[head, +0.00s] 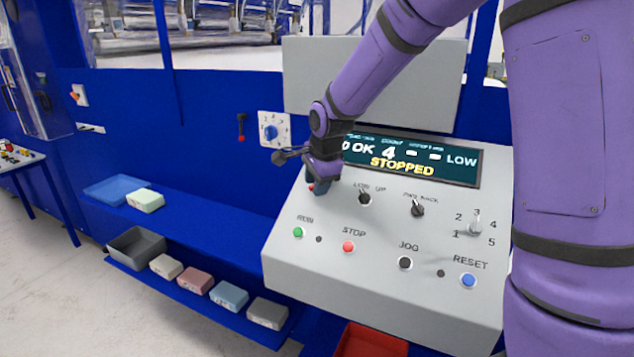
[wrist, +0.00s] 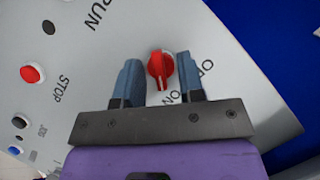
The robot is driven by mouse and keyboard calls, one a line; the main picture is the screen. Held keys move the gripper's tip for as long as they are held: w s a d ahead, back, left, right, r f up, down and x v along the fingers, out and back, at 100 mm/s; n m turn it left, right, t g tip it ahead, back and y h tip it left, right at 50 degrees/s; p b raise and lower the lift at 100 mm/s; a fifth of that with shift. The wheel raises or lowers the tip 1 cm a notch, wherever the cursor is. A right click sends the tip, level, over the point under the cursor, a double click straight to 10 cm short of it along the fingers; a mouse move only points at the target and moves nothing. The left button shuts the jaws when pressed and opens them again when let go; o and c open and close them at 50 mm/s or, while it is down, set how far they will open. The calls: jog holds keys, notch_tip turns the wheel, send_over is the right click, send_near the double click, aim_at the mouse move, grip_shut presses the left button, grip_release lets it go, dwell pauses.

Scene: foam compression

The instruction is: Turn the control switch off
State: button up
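The line runs toward the bottom of that view, near the ON lettering; the OFF lettering lies to the right, partly covered by a finger. My gripper (wrist: 157,82) is open, with one blue-grey finger on each side of the knob and visible gaps between. In the head view my gripper (head: 320,187) is over the panel's upper left corner and hides most of the switch; only a bit of red shows.
The control panel (head: 300,262) carries RUN, STOP, JOG and RESET buttons and black selectors. Foam blocks (head: 195,281) and trays sit on the blue shelves at left.

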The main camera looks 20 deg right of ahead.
jog(key=c, duration=0.6)
jog(key=shift+n, duration=0.4)
jog(key=n+g, duration=0.1)
jog(key=n, duration=0.1)
jog(key=shift+w+n+g, duration=0.1)
jog(key=shift+n+g, duration=0.2)
jog(key=n, duration=0.2)
jog(key=n+g+h, duration=0.1)
jog(key=n, duration=0.1)
jog(key=shift+w+a+r+g+h, duration=0.1)
jog(key=shift+a+g+h, duration=0.05)
jog(key=shift+g+h, duration=0.15)
jog(key=n+h, duration=0.1)
jog(key=n, duration=0.2)
jog(key=shift+g, duration=0.4)
jog(key=shift+w+a+n+g+h, duration=0.15)
jog(key=shift+n+h, duration=0.3)
jog(key=shift+n, duration=0.5)
jog(key=shift+s+n+g+h, duration=0.15)
jog(key=shift+n+h, duration=0.3)
jog(key=shift+n, duration=0.5)
